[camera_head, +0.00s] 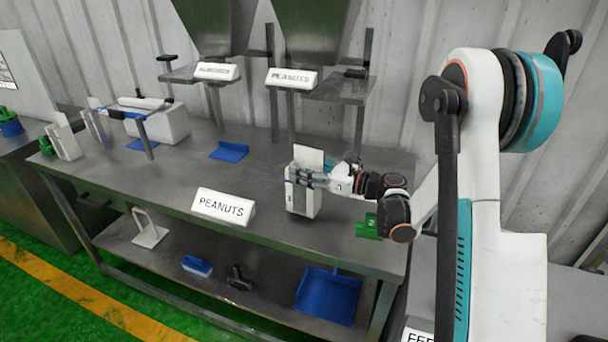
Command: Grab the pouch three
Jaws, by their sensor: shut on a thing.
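A white upright pouch (303,204) stands on or just above the right part of the grey metal table; I cannot tell whether its base touches the top. My gripper (302,178) reaches it from the right and is shut around its upper part, with the pouch's flat top showing above the fingers. Another white pouch (65,142) stands at the table's far left.
A green numbered block (368,227) sits close to the right of the pouch, under my wrist. A PEANUTS sign (223,207) stands at the table's front edge. Behind are a blue scoop (229,152) and two raised hopper stands with signs. The middle of the table (180,180) is clear.

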